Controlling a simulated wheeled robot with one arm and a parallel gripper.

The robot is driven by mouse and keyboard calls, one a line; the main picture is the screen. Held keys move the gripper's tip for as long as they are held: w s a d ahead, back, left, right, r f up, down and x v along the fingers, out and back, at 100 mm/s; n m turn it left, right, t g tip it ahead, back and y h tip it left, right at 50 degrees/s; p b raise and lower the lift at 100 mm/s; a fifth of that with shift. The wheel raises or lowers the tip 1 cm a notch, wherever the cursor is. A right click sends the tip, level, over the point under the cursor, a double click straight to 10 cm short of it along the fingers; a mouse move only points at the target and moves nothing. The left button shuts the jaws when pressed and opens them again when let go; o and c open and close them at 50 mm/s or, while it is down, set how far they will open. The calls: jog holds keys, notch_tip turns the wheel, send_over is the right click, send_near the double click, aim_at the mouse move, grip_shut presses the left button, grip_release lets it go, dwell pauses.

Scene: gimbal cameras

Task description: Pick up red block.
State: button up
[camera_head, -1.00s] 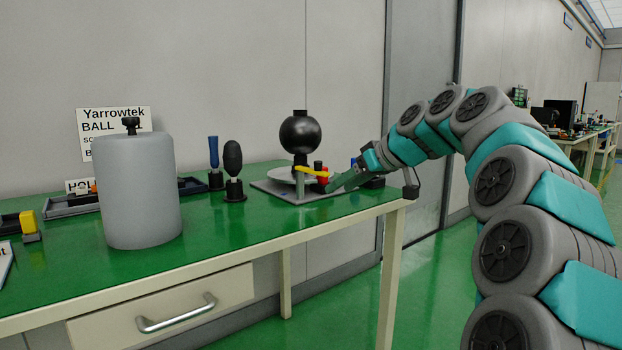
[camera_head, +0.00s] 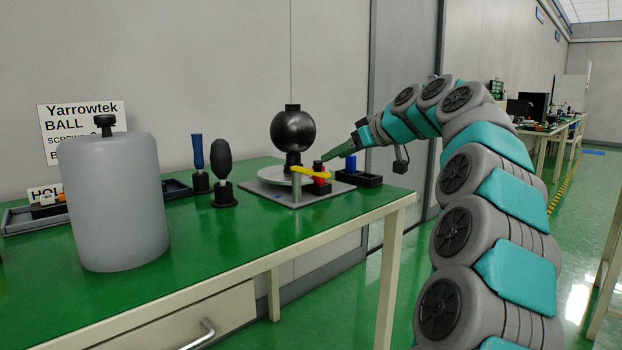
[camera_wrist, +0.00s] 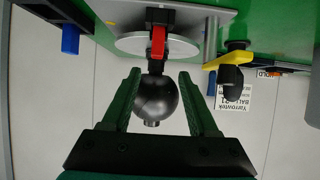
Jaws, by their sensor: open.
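The red block (camera_head: 319,181) sits by the yellow arm (camera_head: 310,172) on the grey base plate (camera_head: 280,197), in front of the black ball (camera_head: 293,130). In the wrist view a red piece (camera_wrist: 158,44) shows above and between the fingertips, in line with the black ball (camera_wrist: 156,99). My gripper (camera_head: 328,156) is just above and to the right of the block in the head view. Its green fingers are apart with nothing held in the wrist view (camera_wrist: 159,74). The fingers do not visibly touch the block.
A black tray with a blue piece (camera_head: 351,163) stands right of the plate. A large grey cylinder (camera_head: 115,200) is at the front left. The green table top (camera_head: 230,235) is clear in front of the plate.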

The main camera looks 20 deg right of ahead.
aim_at(318, 179)
jog(key=x, duration=0.7)
jog(key=shift+w+d+f, duration=0.2)
jog(key=shift+d+f, duration=0.05)
jog(key=shift+c, duration=0.2)
grip_shut()
